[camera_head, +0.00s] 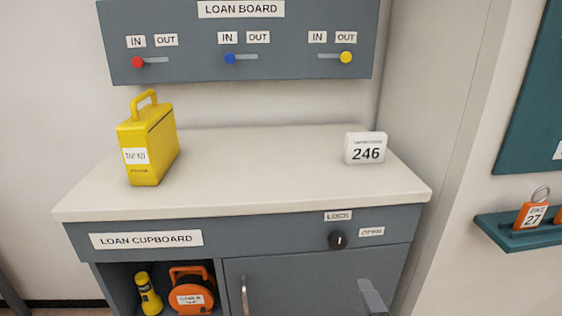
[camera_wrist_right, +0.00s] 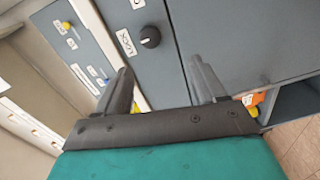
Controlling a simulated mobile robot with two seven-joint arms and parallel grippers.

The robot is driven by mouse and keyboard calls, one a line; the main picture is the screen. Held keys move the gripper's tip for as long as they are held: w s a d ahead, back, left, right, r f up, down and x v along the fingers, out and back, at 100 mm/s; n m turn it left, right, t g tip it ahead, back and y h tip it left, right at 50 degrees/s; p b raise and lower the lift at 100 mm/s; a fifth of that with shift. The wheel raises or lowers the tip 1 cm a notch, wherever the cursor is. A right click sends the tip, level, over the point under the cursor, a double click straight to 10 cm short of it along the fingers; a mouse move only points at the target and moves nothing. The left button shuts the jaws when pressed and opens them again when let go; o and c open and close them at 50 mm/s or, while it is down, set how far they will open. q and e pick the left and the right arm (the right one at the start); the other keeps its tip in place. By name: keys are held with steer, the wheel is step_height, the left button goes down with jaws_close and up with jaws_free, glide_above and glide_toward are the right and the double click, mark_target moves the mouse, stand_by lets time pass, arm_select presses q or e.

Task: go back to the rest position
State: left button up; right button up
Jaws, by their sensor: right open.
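My right gripper (camera_wrist_right: 163,85) is open and empty in the right wrist view, its two dark fingers spread wide in front of the grey loan cupboard. In the head view part of my right gripper (camera_head: 372,298) shows at the bottom edge, in front of the cupboard door (camera_head: 300,280). The black lock knob (camera_head: 338,240) sits at the top right of the cupboard front, between the LOCK and OPEN labels; it also shows in the wrist view (camera_wrist_right: 150,37), apart from the fingers. My left gripper is not in view.
A yellow kit box (camera_head: 147,145) and a white 246 sign (camera_head: 365,148) stand on the worktop (camera_head: 250,165). A yellow torch (camera_head: 148,293) and an orange reel (camera_head: 191,290) are in the open shelf. A teal shelf (camera_head: 510,236) with orange tags is at right.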

arm_select(q)
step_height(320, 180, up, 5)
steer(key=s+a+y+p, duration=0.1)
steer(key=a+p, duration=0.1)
steer(key=p, duration=0.6)
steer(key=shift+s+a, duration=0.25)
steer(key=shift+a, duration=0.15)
arm_select(e)
steer(key=s+d+f+m+g+y, duration=0.1)
steer(key=s+f+m+g, duration=0.5)
steer(key=m, duration=0.8)
steer(key=s, duration=0.3)
steer(key=shift+s+d+f, duration=0.2)
steer(key=shift+s+f, duration=0.2)
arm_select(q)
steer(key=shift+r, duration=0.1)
